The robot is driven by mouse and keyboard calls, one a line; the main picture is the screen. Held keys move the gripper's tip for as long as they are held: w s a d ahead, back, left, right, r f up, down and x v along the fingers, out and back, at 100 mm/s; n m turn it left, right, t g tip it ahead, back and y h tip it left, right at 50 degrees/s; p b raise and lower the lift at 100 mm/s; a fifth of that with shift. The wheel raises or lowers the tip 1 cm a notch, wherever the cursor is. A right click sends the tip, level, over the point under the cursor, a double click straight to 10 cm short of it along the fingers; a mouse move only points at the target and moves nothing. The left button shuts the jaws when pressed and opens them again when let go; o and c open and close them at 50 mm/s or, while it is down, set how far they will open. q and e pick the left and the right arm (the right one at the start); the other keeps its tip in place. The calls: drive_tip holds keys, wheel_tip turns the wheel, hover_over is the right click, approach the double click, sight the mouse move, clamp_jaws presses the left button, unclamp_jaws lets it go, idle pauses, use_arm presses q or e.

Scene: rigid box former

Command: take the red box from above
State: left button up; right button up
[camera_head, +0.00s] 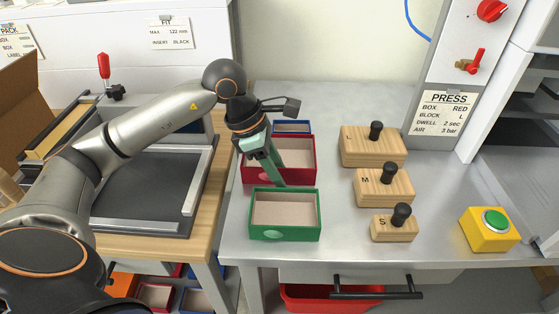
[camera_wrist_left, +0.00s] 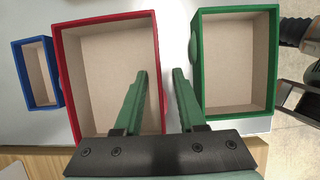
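The red box (camera_head: 309,162) is an open tray with a tan inside, on the steel table behind the green box. It also shows in the left wrist view (camera_wrist_left: 65,70). My left gripper (camera_head: 277,176) reaches down over its near wall and hides part of it. In the left wrist view my left gripper (camera_wrist_left: 161,72) is open, with nothing held. One green finger shows over the red box's inside, the other over the gap toward the green box (camera_wrist_left: 234,112). I cannot tell how deep the fingertips are. My right gripper is not in view.
A small blue box (camera_head: 291,127) stands behind the red box. The green box (camera_head: 285,235) stands in front. Wooden blocks with black knobs, such as the L block (camera_head: 360,150), and a yellow button box (camera_head: 488,238) stand to the right.

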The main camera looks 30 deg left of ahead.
use_arm(q)
clamp_jaws()
idle(1.4)
